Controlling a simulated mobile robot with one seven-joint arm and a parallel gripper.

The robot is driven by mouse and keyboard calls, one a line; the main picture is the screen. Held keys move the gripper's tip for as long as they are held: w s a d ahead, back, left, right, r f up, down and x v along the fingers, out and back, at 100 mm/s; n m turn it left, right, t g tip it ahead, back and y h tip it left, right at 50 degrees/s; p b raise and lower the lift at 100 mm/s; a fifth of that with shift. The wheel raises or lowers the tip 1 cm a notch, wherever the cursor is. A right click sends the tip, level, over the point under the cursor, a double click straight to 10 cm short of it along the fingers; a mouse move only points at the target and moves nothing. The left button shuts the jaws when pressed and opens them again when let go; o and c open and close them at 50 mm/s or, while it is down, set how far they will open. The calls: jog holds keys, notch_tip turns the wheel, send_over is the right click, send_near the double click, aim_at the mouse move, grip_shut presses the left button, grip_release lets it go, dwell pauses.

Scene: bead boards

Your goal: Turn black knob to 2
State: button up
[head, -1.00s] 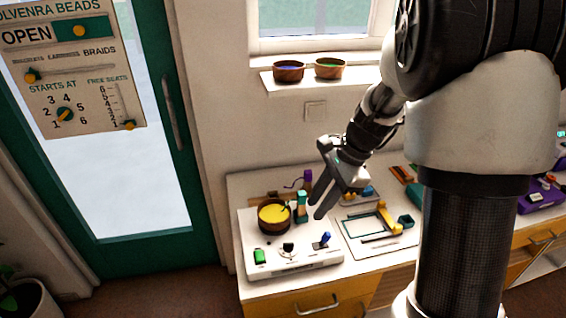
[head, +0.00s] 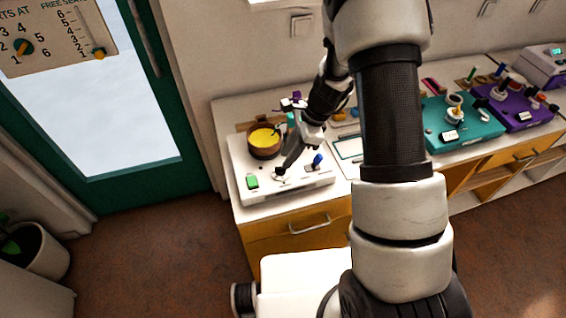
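The white bead board (head: 314,191) sits on the counter's left end. Its black knob (head: 280,174) stands on a pale round dial near the front middle, between a green switch (head: 252,182) and a blue lever (head: 317,160). My gripper (head: 283,170) points down with its fingertips at the knob and covers most of it. I cannot tell whether the fingers touch or grip the knob. The dial's numbers and the knob's pointing direction are too small and too hidden to read.
A wooden bowl of yellow beads (head: 264,140) stands at the back of the white board, close to my gripper. A teal board (head: 470,130) and a purple board (head: 520,110) sit farther right. A teal door (head: 195,150) is at the left.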

aim_at(280, 170)
jog(key=shift+x, duration=2.15)
jog(key=shift+c, duration=0.5)
grip_shut()
jog(key=shift+n, duration=0.4)
jog(key=n+g, duration=0.1)
jog(key=n, duration=0.1)
jog(key=n+g+b, duration=0.1)
jog(key=n, duration=0.1)
jog(key=shift+w+n+h, duration=0.2)
jog(key=shift+n+h, duration=0.1)
jog(key=shift+w+a+n+g+h+b, duration=0.1)
jog(key=shift+n+g+h+b, duration=0.25)
jog(key=shift+n, duration=0.75)
jog(key=shift+n+g+h+b, duration=0.25)
jog(key=shift+n+g+b, duration=0.1)
jog(key=shift+n, duration=0.75)
